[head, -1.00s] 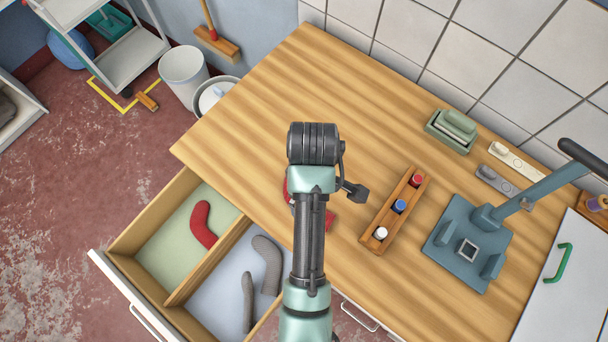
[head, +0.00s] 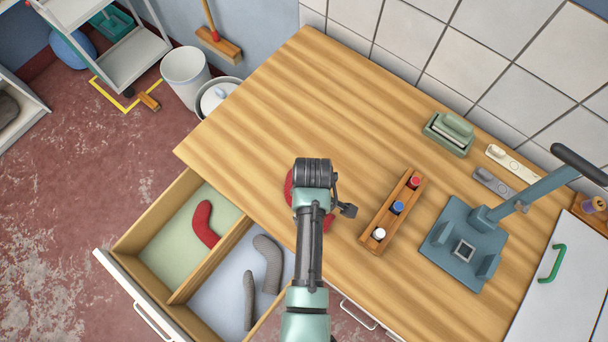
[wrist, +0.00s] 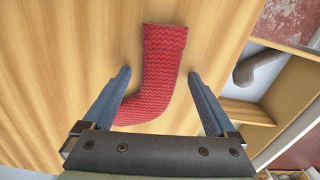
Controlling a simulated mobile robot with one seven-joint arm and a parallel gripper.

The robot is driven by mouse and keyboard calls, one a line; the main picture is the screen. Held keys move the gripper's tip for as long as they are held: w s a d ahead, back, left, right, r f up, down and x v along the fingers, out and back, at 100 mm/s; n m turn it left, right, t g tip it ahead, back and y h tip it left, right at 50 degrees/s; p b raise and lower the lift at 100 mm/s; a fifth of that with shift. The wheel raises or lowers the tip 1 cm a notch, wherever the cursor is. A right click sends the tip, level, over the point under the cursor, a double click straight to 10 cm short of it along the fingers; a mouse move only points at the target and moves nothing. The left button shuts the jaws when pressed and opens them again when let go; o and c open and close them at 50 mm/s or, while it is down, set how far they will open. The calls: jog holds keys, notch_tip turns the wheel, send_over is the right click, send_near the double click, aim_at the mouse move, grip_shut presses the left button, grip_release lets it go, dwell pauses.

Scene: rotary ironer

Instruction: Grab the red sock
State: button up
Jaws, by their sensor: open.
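A red patterned sock (wrist: 160,70) lies on the wooden tabletop in the wrist view, its foot bent toward the left finger. In the head view only parts of this red sock (head: 289,187) show, as my arm covers the rest. My gripper (wrist: 160,88) is open, with its blue fingers on either side of the sock and nothing held. Whether the fingers touch the tabletop cannot be told. Another red sock (head: 204,224) lies in the green-lined compartment of the open drawer.
The open drawer (head: 215,262) has grey socks (head: 269,262) in its blue-lined compartment. A wooden rack with bottles (head: 391,213) and a blue-grey press (head: 468,246) stand to the right. The back of the wooden table (head: 320,90) is clear.

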jog(key=c, duration=1.4)
